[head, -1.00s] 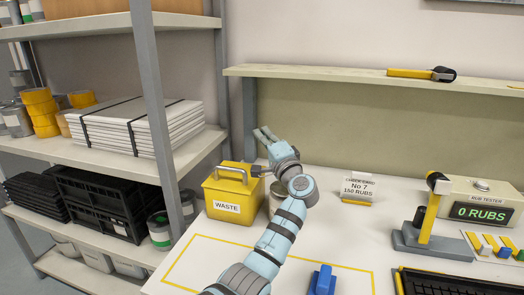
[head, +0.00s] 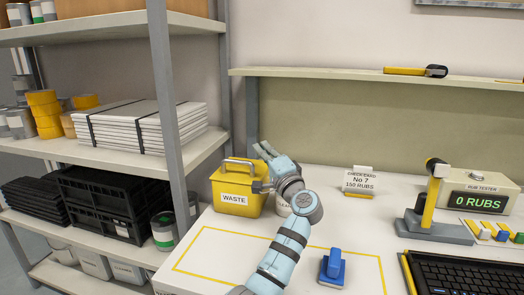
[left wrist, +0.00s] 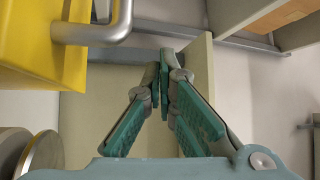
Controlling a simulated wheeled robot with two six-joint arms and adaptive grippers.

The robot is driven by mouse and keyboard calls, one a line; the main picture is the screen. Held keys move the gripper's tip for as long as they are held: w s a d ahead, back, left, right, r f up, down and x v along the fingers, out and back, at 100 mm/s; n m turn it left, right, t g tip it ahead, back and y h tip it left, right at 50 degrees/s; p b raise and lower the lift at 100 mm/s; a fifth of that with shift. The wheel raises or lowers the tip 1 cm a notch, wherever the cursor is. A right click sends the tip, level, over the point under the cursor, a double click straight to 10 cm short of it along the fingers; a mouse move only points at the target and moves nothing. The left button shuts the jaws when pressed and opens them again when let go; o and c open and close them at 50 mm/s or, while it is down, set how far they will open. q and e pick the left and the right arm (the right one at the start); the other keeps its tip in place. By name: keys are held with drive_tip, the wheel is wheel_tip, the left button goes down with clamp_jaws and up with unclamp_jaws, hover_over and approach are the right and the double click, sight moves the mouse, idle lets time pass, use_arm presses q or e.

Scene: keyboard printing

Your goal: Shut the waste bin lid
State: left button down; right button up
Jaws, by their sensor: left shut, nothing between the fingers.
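The waste bin (head: 239,196) is a yellow box with a white WASTE label and a grey bar handle (head: 240,162) on top. It stands at the back left of the table, against the shelf post. I cannot tell clearly from the head view whether its lid is fully down. My left gripper (head: 263,148) is shut and empty, raised just right of the bin and apart from the handle. In the left wrist view, the closed fingers (left wrist: 164,62) point past the yellow bin (left wrist: 35,45) and its handle (left wrist: 100,30). My right gripper is out of view.
A check card (head: 361,182), a rub tester (head: 482,200) and a keyboard (head: 470,280) are farther right. A shelf unit borders the left.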

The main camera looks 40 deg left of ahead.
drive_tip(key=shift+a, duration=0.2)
use_arm(q)
drive_tip(key=r+v, duration=0.3)
drive_tip(key=v, duration=1)
drive_tip(key=shift+d+f, duration=0.15)
drive_tip(key=shift+d, duration=0.15)
drive_tip(key=shift+s, duration=0.1)
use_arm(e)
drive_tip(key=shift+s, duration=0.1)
